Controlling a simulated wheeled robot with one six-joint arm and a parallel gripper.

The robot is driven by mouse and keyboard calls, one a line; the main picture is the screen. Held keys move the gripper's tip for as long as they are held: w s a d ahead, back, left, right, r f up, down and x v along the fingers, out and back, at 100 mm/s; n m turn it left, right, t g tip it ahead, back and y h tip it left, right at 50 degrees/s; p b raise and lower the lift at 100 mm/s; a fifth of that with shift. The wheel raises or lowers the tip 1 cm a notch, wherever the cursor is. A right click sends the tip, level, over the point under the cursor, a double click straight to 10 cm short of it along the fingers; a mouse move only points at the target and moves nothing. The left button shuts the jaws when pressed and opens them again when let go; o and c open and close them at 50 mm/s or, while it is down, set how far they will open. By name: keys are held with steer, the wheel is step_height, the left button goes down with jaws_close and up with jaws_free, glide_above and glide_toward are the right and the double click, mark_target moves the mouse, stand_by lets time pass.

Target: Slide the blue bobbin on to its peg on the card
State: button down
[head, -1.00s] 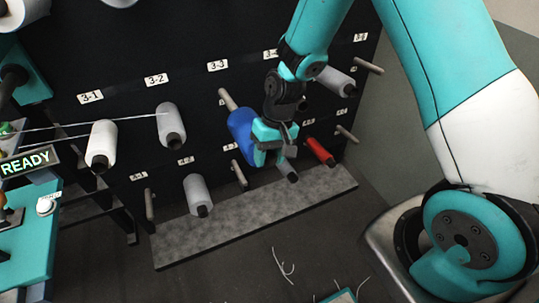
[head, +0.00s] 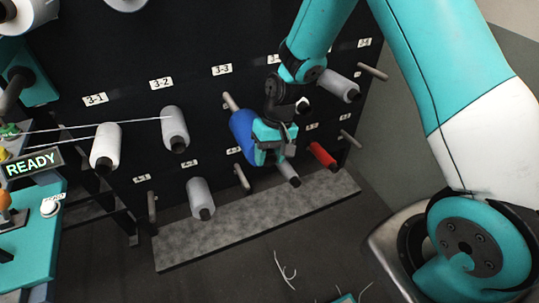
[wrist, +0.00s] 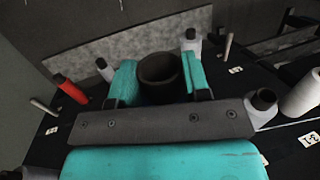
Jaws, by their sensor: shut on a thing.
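The blue bobbin (head: 242,126) is in my gripper (head: 268,146) in the head view, tilted in line with the bare peg (head: 230,101) below the 3-3 label (head: 222,70). The peg's base shows at the bobbin's upper-left end. Whether the peg's tip is inside the bobbin is hidden. In the wrist view, my two teal fingers (wrist: 158,80) are shut around the bobbin, whose dark round core end (wrist: 160,70) shows between them. The blue surface is hidden there.
Grey bobbins (head: 174,128) and a white bobbin (head: 105,146) sit on pegs to the left. A grey bobbin (head: 288,172) and a red bobbin (head: 322,155) are below right. A grey ledge (head: 230,232) runs below. Threads (head: 90,128) stretch across the left.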

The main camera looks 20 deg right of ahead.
steer(key=shift+w, duration=0.2)
steer(key=shift+w+f, duration=0.15)
steer(key=shift+w, duration=1.05)
steer(key=shift+w+f, duration=0.15)
steer(key=shift+w, duration=1)
steer(key=shift+w+f+b, duration=0.15)
steer(key=shift+w+f, duration=0.05)
steer(key=shift+w, duration=1.05)
steer(key=shift+w+f+b, duration=0.15)
steer(key=shift+w, duration=1.1)
steer(key=shift+w, duration=0.1)
